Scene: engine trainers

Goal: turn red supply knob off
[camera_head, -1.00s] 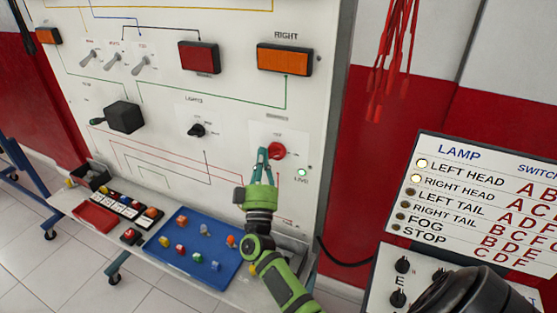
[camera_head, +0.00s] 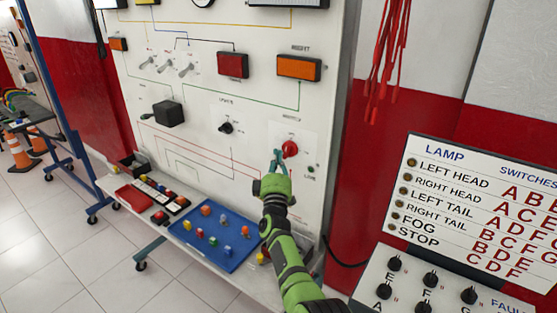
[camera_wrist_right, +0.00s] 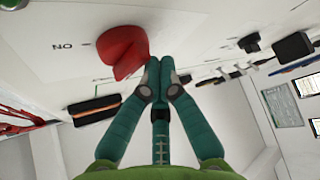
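The red supply knob (camera_head: 290,149) is on the lower right of the white panel, with a small dark green lamp (camera_head: 311,169) below and right of it. In the right wrist view the knob (camera_wrist_right: 122,50) is large, just left of the fingertips. My right gripper (camera_head: 277,156) is at the knob's lower left. In the wrist view its teal fingertips (camera_wrist_right: 160,65) are together with nothing visible between them. They are beside the knob; I cannot tell whether they touch it. My left gripper is not in view.
A blue tray (camera_head: 222,262) with several small coloured pieces lies on the ledge below the panel. A black selector knob (camera_head: 227,127) and toggle switches (camera_head: 167,66) are left on the panel. A lamp fault board (camera_head: 470,205) stands at the right, its lamps dark.

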